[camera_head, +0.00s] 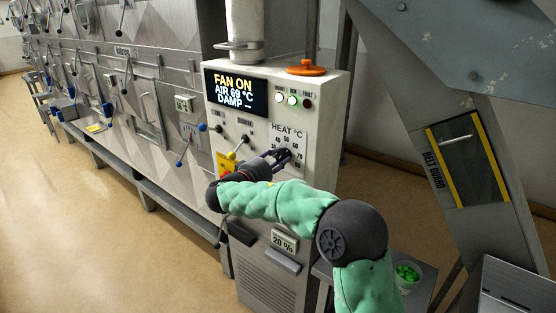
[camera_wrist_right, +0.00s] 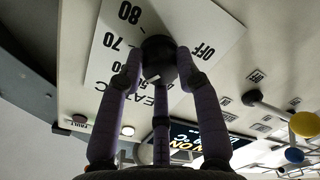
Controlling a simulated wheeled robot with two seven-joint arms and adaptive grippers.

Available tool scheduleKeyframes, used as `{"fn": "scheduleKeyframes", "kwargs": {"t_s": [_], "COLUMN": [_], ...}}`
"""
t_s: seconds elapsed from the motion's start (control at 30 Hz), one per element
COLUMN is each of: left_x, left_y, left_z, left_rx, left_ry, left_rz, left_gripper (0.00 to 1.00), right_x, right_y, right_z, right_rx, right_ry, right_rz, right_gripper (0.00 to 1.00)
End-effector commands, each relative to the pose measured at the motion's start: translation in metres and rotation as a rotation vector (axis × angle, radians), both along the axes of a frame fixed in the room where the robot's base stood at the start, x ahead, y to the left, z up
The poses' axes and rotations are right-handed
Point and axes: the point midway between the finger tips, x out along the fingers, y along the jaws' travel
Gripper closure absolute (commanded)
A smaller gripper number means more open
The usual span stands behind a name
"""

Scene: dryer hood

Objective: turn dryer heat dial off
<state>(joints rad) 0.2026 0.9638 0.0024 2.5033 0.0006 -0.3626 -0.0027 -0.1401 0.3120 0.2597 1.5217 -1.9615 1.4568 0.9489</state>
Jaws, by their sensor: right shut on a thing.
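The heat dial is a round black knob (camera_wrist_right: 159,58) on a white plate marked HEAT °C (camera_head: 287,131), with numbers up to 80 and the word OFF (camera_wrist_right: 203,51). My right gripper (camera_head: 285,156) reaches the dial on the front of the pale control cabinet (camera_head: 329,110). In the right wrist view its fingers (camera_wrist_right: 160,72) are closed around the knob. The fingers cover part of the scale, and I cannot tell which mark the dial points to. My left gripper is in neither view.
The display (camera_head: 236,92) reads FAN ON, AIR 69 °C, DAMP. Below it are levers with yellow (camera_head: 231,155) and blue (camera_head: 202,127) knobs. An orange handwheel (camera_head: 306,68) tops the cabinet. A belt guard (camera_head: 468,160) stands right. A cup of green things (camera_head: 407,273) sits low right.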

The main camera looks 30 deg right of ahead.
Motion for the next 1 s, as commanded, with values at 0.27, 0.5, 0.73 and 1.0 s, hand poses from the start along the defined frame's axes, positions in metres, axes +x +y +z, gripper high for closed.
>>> {"fn": "scheduleKeyframes", "kwargs": {"t_s": [0.27,0.5,0.73,1.0], "left_x": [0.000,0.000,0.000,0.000], "left_y": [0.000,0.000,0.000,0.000], "left_z": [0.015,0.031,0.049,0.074], "left_rx": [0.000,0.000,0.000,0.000], "left_ry": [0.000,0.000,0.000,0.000], "left_rz": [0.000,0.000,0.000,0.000], "left_gripper": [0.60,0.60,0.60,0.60], "right_x": [0.002,0.003,0.003,0.004], "right_y": [0.000,0.001,0.001,0.001], "right_z": [0.008,0.008,0.007,0.006], "right_rx": [-0.104,-0.192,-0.275,-0.374], "right_ry": [0.232,0.443,0.647,0.885], "right_rz": [0.005,0.004,0.003,0.005], "right_gripper": [0.98,0.98,0.98,0.98]}}
